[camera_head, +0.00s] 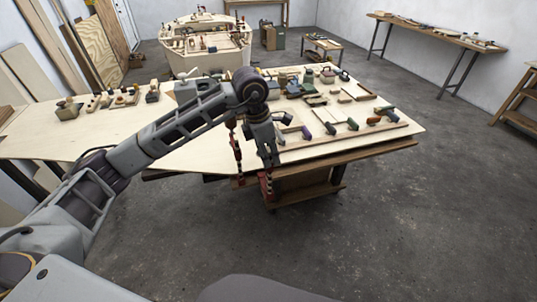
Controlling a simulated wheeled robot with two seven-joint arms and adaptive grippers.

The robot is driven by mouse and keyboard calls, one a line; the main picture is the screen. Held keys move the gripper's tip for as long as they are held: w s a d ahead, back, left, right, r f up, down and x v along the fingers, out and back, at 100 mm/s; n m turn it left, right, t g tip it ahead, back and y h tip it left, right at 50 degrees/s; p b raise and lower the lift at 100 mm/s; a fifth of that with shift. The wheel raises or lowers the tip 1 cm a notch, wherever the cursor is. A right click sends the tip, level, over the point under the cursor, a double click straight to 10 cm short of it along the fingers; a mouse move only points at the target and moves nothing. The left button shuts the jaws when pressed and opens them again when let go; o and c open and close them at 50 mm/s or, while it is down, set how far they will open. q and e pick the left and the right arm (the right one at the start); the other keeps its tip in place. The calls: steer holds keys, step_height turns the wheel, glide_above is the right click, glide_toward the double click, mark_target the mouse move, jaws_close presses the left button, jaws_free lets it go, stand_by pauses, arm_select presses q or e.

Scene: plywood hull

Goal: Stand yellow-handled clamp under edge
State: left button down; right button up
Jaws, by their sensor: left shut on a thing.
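My left gripper (268,162) reaches down at the front edge of the plywood-topped table (195,155). It is shut on a clamp with dark red parts (267,186), which shows just below the fingers. The fingers hide much of this clamp, and I cannot make out a yellow handle or whether it touches the edge. Another red clamp (238,155) stands upright at the table's front edge, just left of the gripper. My right gripper is not in view.
Clamps with purple (306,132), green (352,125) and orange (373,119) handles lie on the tabletop's right part. Several small tools and blocks lie behind them. A boat hull (205,45) stands behind the table. The grey floor (400,230) at right is clear.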

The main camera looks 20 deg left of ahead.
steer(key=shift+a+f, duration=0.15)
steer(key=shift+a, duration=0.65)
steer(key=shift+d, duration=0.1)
